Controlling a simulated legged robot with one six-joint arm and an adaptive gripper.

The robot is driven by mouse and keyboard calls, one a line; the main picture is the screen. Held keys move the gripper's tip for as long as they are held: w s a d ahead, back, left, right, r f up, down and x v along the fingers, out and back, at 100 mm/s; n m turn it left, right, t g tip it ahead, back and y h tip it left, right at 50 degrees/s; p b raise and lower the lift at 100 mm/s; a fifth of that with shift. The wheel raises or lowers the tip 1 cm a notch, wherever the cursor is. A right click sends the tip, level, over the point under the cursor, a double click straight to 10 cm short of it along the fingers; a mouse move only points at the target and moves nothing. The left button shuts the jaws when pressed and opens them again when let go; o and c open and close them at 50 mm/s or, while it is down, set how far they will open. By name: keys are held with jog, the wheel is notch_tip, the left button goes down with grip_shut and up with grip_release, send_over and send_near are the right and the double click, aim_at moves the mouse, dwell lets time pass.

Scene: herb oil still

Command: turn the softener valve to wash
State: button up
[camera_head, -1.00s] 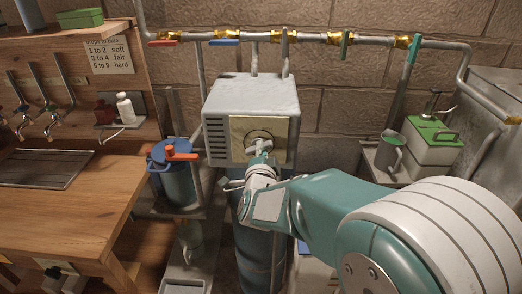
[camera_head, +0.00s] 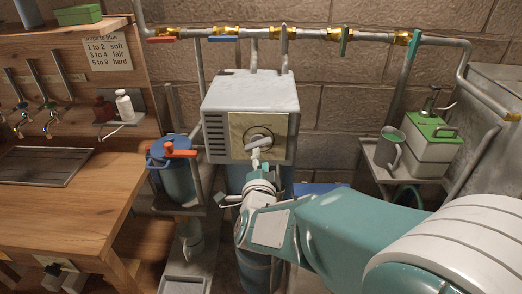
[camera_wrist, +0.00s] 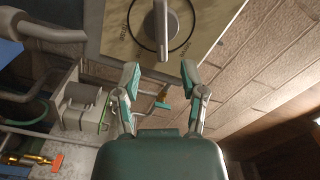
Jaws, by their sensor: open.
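The softener valve head is a grey box (camera_head: 250,95) with a tan plate (camera_head: 285,133) on its front. A grey knob with a bar handle (camera_head: 263,138) sits on the plate inside a dark ring. The bar is tilted in the head view; the knob also shows at the top of the wrist view (camera_wrist: 158,28).
A pipe with brass valves (camera_head: 285,33) runs along the wall above. A blue-lidded pot with a red handle (camera_head: 178,153) stands left of the softener. A green-topped canister (camera_head: 432,128) and jug (camera_head: 389,147) stand on the right shelf. A wooden bench (camera_head: 100,200) is left.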

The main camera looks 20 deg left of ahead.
jog(key=v, duration=0.6)
